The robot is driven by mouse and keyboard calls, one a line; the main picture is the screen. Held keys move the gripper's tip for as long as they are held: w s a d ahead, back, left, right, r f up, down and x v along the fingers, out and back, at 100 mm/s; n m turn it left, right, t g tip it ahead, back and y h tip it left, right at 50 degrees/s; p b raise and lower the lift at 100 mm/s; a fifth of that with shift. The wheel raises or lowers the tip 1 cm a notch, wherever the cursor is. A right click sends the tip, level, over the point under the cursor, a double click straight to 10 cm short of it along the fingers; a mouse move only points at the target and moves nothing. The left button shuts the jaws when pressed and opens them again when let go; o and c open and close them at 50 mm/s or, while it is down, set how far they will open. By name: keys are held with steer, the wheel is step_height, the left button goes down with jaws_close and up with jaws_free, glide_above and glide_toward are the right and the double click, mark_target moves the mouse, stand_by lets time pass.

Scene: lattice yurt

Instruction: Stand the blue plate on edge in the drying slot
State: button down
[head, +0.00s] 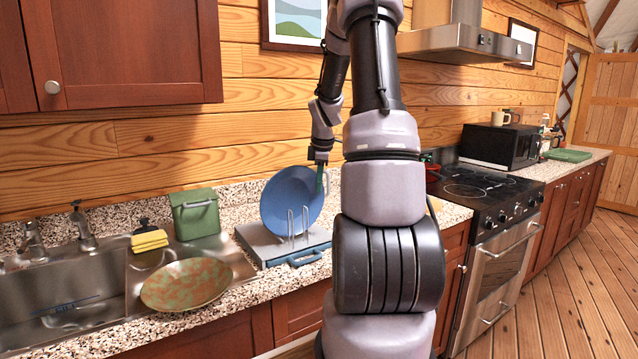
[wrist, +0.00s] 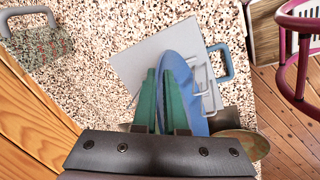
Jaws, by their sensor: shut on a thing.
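The blue plate (head: 288,200) is on edge, face towards the head camera and leaning slightly, above the drying rack's pale board (head: 258,240). Two wire loops (head: 304,222) stand in front of its lower part. My gripper (head: 320,180), with green fingers, is shut on the plate's right rim. In the wrist view the fingers (wrist: 164,75) lie along the plate (wrist: 178,68), with the wire loops (wrist: 204,78) close on its right. I cannot tell whether the plate's lower edge touches the board or sits between the wires.
A mottled green-brown plate (head: 187,284) lies at the sink's right edge. A green container (head: 195,213) and yellow sponge (head: 149,240) stand behind it. A blue handle (head: 305,257) juts from the rack's front. The stove (head: 480,190) is to the right.

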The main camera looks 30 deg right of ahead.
steer(key=shift+f, duration=0.45)
steer(key=c, duration=0.9)
jaws_free()
steer(key=shift+r, duration=0.1)
steer(key=v, duration=1)
steer(key=shift+r, duration=0.4)
steer(key=s+a+r+m+t, duration=0.1)
steer(key=s+a+r+m, duration=0.35)
steer(key=a, duration=0.35)
steer(key=s+a+r+m+t, duration=0.1)
steer(key=s+a+r+m, duration=0.35)
steer(key=s+a, duration=0.2)
steer(key=s+a+r+m+t+y, duration=0.1)
steer(key=s+a+m+t+y, duration=0.1)
steer(key=s+a+m, duration=0.5)
steer(key=s+a, duration=0.2)
steer(key=s, duration=0.3)
steer(key=shift+s+a+y, duration=0.2)
steer(key=shift+s+y, duration=0.05)
steer(key=shift+y, duration=0.15)
